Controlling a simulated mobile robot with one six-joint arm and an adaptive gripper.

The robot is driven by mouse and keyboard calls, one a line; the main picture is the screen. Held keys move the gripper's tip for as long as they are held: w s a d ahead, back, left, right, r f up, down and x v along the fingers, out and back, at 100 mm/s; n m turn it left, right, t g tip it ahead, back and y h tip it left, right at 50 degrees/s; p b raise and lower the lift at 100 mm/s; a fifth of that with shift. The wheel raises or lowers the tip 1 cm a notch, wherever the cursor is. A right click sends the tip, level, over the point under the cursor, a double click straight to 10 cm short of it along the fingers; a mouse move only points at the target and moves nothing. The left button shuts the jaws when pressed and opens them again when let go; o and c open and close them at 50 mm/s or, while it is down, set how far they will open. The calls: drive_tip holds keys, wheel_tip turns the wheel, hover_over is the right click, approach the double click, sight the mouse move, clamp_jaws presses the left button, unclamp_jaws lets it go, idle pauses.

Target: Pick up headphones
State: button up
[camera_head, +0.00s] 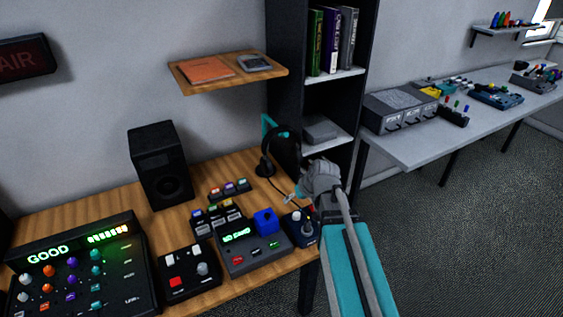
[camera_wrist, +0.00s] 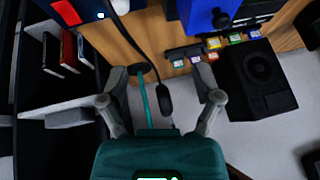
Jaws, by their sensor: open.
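The black headphones (camera_head: 279,136) hang at the back right of the wooden desk, against the dark shelf unit, with a teal piece at their upper left. In the wrist view a black padded part of the headphones (camera_wrist: 163,99) lies between my fingers, beside a thin teal post (camera_wrist: 145,100). My gripper (camera_wrist: 170,72) is open, with a finger on each side and a gap to both. In the head view my gripper (camera_head: 314,180) is to the right of and below the headphones. The rest of the headband is partly hidden or dark.
A black speaker (camera_head: 160,165) stands left on the desk, with a mixer (camera_head: 80,265) and control boxes (camera_head: 248,245) in front. The shelf unit (camera_head: 284,90) rises close beside my gripper. A wooden wall shelf (camera_head: 228,82) hangs above. A grey table (camera_head: 430,145) is at right.

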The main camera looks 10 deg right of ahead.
drive_tip(key=w+d+t+y+b, duration=0.1)
drive_tip(key=w+d+t+b, duration=0.15)
drive_tip(key=w, duration=0.45)
drive_tip(key=t+b, duration=0.2)
drive_tip(key=t, duration=0.4)
approach(301, 155)
drive_tip(key=shift+w+r+n, duration=0.1)
drive_tip(key=shift+w+n, duration=0.25)
drive_tip(key=shift+n, duration=0.05)
drive_tip(key=shift+a, duration=0.1)
drive_tip(key=shift+g, duration=0.25)
drive_tip(key=b+x, duration=0.3)
drive_tip(key=x, duration=0.5)
drive_tip(key=shift+w, duration=0.3)
drive_tip(key=shift+w, duration=0.1)
drive_tip(key=shift+b+x, duration=0.85)
drive_tip(key=shift+x, duration=1.75)
drive_tip(key=shift+a, duration=0.1)
